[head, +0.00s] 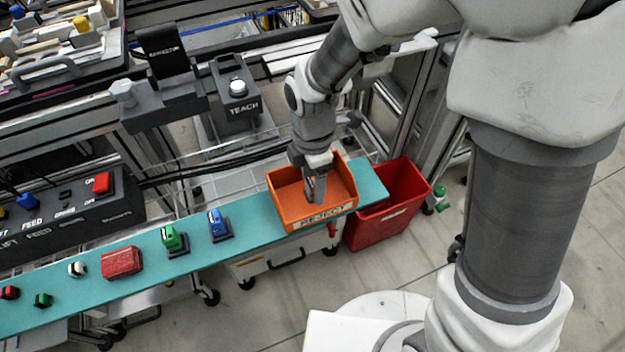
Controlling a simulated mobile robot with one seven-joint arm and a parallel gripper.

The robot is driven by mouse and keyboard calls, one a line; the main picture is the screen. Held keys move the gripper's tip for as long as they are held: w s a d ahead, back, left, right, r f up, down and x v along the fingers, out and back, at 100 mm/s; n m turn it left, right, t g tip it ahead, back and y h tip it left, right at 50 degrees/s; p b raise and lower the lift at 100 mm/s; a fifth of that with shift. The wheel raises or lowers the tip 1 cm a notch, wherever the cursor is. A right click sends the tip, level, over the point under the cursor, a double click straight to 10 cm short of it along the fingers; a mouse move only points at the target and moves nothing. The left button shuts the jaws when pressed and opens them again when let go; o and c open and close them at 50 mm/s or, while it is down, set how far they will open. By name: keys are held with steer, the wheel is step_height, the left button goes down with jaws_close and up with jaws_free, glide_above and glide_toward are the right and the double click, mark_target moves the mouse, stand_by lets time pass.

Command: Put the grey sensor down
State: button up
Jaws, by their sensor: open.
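My gripper (315,196) points down inside the orange tray (316,222), near its middle. Its jaws are open, with the fingertips low, close to the tray's floor. I cannot pick out the grey sensor; the fingers and the tray wall may hide it. Whether anything lies between or under the fingers cannot be told. The orange tray stands on the right end of the teal belt (250,253) and has a white label on its front wall.
Left of the tray on the belt are a blue item (217,224), a green item (172,239) and a red block (121,262). A red bin (385,228) stands right of the belt. A TEACH box (236,88) and a button panel (62,215) are behind.

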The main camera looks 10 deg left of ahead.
mark_target(313, 182)
step_height(313, 182, up, 12)
steer(key=f+p, duration=0.1)
steer(key=p, duration=0.3)
steer(key=s+d+r+m+t, duration=0.2)
steer(key=s+d+r+m, duration=0.2)
steer(key=d+r+m, duration=0.3)
steer(key=s+d+r+m+t, duration=0.3)
steer(key=d+r+m, duration=0.4)
steer(key=d+m, duration=0.6)
steer(key=s+m, duration=0.1)
steer(key=m, duration=0.3)
steer(key=shift+r+t, duration=0.2)
steer(key=shift+t, duration=0.1)
steer(key=shift+s, duration=0.1)
step_height(313, 182, up, 17)
steer(key=p, duration=1.6)
steer(key=shift+f, duration=0.25)
steer(key=shift+c, duration=1.4)
